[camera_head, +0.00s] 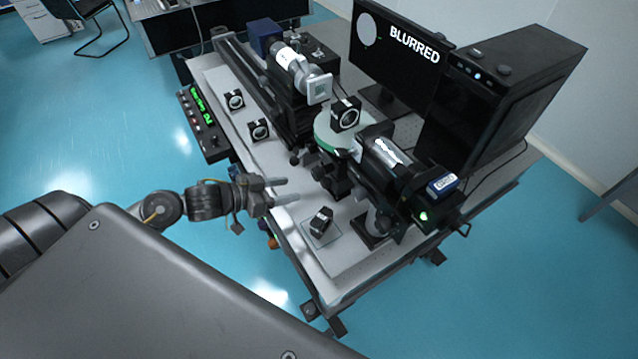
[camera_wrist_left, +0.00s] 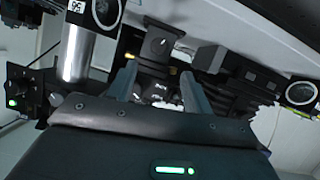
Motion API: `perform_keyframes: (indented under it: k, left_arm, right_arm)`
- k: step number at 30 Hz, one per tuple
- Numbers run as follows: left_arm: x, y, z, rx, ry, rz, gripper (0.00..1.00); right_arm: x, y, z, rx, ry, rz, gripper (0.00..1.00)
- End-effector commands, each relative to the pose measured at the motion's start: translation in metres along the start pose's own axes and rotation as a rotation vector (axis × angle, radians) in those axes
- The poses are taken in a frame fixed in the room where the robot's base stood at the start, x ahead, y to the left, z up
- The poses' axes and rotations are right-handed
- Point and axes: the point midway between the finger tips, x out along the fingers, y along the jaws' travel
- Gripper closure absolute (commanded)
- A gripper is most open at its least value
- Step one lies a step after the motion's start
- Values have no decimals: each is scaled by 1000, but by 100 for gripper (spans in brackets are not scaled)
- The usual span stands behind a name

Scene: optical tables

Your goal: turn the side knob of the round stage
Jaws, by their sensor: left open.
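The round stage (camera_head: 329,132) has a pale green disc top with a black square lens mount (camera_head: 346,114) on it. Small dark knobs (camera_head: 318,172) stick out of its near left side; which one is the side knob is hard to tell. My left gripper (camera_head: 292,189) is open and empty, its fingers pointing right toward the stage base, apart from it in the head view. In the left wrist view, the open fingers (camera_wrist_left: 158,74) frame a dark part with white markings (camera_wrist_left: 157,91); I cannot tell whether they touch it. My right gripper is not in view.
A small square black part on a clear plate (camera_head: 321,223) sits at the table's front. Two lens mounts (camera_head: 259,130) stand behind the gripper. A black camera body (camera_head: 385,155) is right of the stage. A monitor (camera_head: 393,50) showing "BLURRED" and a black box (camera_head: 500,85) stand behind.

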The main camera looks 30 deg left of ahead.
Motion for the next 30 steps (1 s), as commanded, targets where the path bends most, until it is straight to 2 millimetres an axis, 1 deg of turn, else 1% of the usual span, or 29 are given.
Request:
perform_keyframes:
  k: [5, 8, 11, 15, 21, 25, 30]
  left_arm:
    - [2, 0, -1, -3, 2, 7, 50]
    - [10, 0, -2, -5, 5, 6, 50]
    - [25, 0, -4, -4, 5, 7, 50]
    - [52, 1, -4, -4, 4, 6, 50]
    - [86, 1, -4, -3, 3, 6, 50]
    - [100, 0, -2, -2, 3, 5, 50]
    - [108, 1, -1, -2, 2, 5, 50]
  right_arm:
    - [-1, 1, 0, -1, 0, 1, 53]
    - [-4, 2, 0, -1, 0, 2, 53]
    - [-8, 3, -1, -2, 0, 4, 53]
    - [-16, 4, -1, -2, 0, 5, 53]
    - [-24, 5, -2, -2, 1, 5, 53]
    - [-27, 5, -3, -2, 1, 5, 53]
    - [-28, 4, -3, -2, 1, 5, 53]
